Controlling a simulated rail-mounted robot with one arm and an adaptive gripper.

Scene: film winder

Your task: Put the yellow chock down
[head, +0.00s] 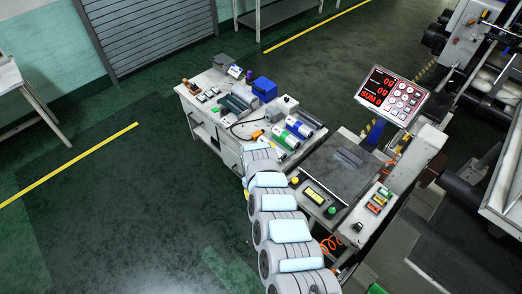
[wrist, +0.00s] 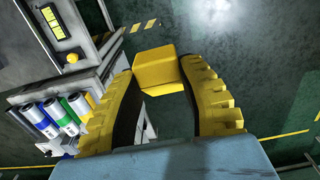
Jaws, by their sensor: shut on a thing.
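The yellow chock (wrist: 158,70) is a small solid block in the wrist view, at the upper middle. My gripper (wrist: 161,68) has two yellow ribbed fingers with dark inner pads, shut on the chock at their tips. The chock is seen against the dark green floor, beside the bench and scale. Its height above the floor cannot be told. In the head view my arm reaches up to the bench area; my gripper and the chock cannot be made out there.
The bench (head: 228,152) carries tools, a blue box (head: 264,88) and several rolls (head: 299,127); rolls also show in the wrist view (wrist: 68,112). Right of it stands a scale platform (head: 335,170) with a red-digit display (head: 392,95). Machinery fills the right. Floor (head: 130,215) left is clear.

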